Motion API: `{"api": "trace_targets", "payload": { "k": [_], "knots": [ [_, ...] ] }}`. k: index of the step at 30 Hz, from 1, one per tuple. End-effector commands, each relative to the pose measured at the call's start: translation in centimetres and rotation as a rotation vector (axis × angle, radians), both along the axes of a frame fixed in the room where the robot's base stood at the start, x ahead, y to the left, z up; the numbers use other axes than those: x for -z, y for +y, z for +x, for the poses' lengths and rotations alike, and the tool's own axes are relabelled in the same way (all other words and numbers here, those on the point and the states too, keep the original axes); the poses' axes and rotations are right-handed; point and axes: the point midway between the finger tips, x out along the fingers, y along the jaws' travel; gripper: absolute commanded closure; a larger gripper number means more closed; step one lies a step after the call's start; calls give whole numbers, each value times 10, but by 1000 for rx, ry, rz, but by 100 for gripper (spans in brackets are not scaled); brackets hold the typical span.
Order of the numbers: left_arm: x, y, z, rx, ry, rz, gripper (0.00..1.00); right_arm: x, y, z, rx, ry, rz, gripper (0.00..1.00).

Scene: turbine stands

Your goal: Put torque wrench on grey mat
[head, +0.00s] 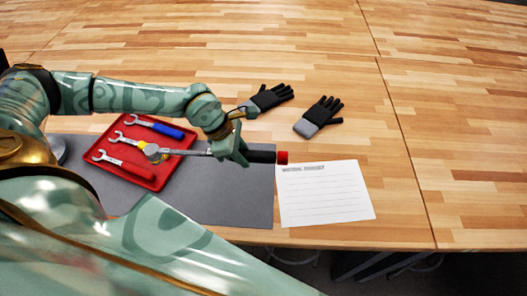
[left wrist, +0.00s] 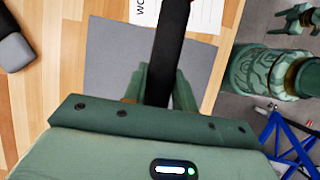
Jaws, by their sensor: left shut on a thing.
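The torque wrench (head: 262,156) has a black handle with a red end, and a silver shaft and head reaching left over the red tray. My left gripper (head: 236,152) is shut on its handle, holding it roughly level above the grey mat (head: 245,200). In the left wrist view the black handle (left wrist: 168,50) runs up from between the fingers, with part of the mat (left wrist: 112,45) behind it. The tray and my arm cover part of the mat. Green parts of my right arm show at the right of that view; its jaw state is unclear.
The red tray (head: 160,183) on the mat's left holds several wrenches. A white sheet (head: 325,195) lies right of the mat. Two black and grey gloves (head: 268,97) (head: 320,116) lie behind. The mat's right part is bare.

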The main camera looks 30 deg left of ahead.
Motion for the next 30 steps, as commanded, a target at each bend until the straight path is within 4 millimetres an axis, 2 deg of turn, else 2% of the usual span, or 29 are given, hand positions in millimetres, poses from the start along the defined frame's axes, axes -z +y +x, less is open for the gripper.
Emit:
{"api": "trace_targets", "payload": {
  "k": [3,6,10,17,23,30],
  "knots": [
    [12,-17,30,1,-5,-1,100,-2,0,0,0,0,0,34],
    [36,-26,44,2,0,0,100,1,0,0,0,0,0,34],
    [57,-33,59,0,-1,1,100,4,0,0,0,0,0,34],
    [73,-39,71,0,-2,0,100,8,0,-1,-1,1,1,34],
    [100,-39,71,-1,1,1,100,9,1,-1,-2,3,1,34],
    [103,-39,72,1,-2,1,100,9,1,-2,-2,3,1,34]
  ]
}}
